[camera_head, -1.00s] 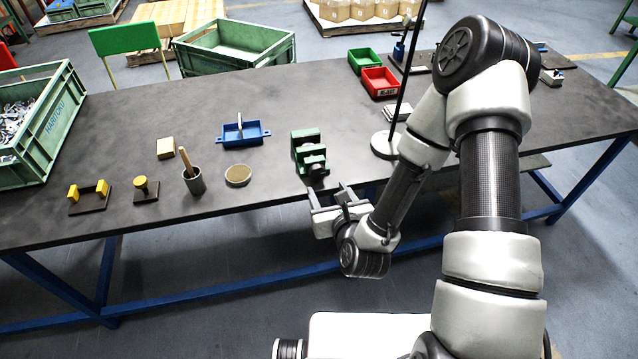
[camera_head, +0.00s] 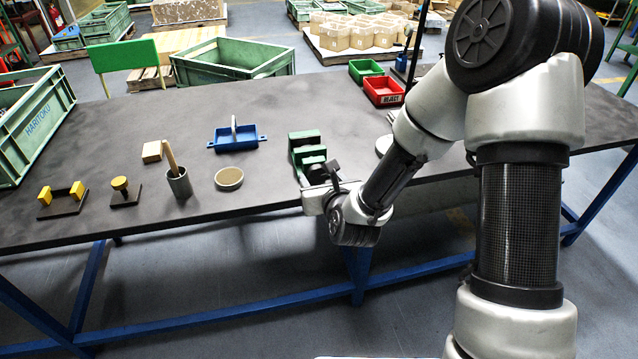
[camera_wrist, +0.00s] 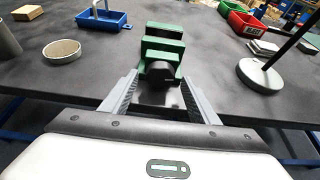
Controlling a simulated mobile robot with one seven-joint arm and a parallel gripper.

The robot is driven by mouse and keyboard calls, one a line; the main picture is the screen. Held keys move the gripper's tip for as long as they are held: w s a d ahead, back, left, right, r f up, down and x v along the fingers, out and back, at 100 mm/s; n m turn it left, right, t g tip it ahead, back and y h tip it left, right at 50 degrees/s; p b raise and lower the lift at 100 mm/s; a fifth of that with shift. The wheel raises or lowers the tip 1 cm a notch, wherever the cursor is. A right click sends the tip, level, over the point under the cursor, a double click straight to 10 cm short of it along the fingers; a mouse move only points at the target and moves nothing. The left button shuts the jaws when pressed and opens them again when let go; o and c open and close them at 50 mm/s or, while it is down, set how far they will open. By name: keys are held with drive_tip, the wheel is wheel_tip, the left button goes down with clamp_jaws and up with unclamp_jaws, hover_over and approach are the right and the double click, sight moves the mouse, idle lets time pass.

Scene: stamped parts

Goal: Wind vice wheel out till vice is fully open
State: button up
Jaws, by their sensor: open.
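The green vice (camera_head: 305,147) stands near the front edge of the dark table (camera_head: 110,116). It also shows in the wrist view (camera_wrist: 163,44), straight ahead of my gripper, with its jaw blocks lying one behind the other. The dark vice wheel (camera_wrist: 160,76) is on its near side, partly hard to make out against the table. My gripper (camera_head: 318,172) is at the vice's front. In the wrist view my gripper (camera_wrist: 158,85) is open, its two fingers on either side of the wheel. I cannot tell whether they touch it.
Left of the vice are a round dish (camera_head: 229,179), a pot with a handle (camera_head: 178,180) and a blue tray (camera_head: 236,138). A lamp-like stand with a round base (camera_wrist: 260,76) is to the right. Red (camera_head: 384,91) and green (camera_head: 366,70) bins are behind.

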drive_tip(key=shift+x, duration=0.85)
drive_tip(key=shift+c, duration=0.3)
drive_tip(key=c, duration=1)
drive_tip(key=shift+o, duration=0.2)
drive_tip(key=shift+b, duration=0.45)
drive_tip(key=shift+a+f+n+t+h+b, duration=0.1)
drive_tip(key=shift+n+t+h+b, duration=0.1)
drive_tip(key=shift+n+h+b, duration=0.25)
drive_tip(key=shift+a+f+n+t+h+b, duration=0.1)
drive_tip(key=shift+n+t+h+b, duration=0.15)
drive_tip(key=shift+n+b, duration=0.4)
drive_tip(key=shift+r+n+t+h, duration=0.15)
drive_tip(key=shift+n+t+h, duration=0.5)
drive_tip(key=shift+n, duration=0.85)
drive_tip(key=shift+h, duration=0.35)
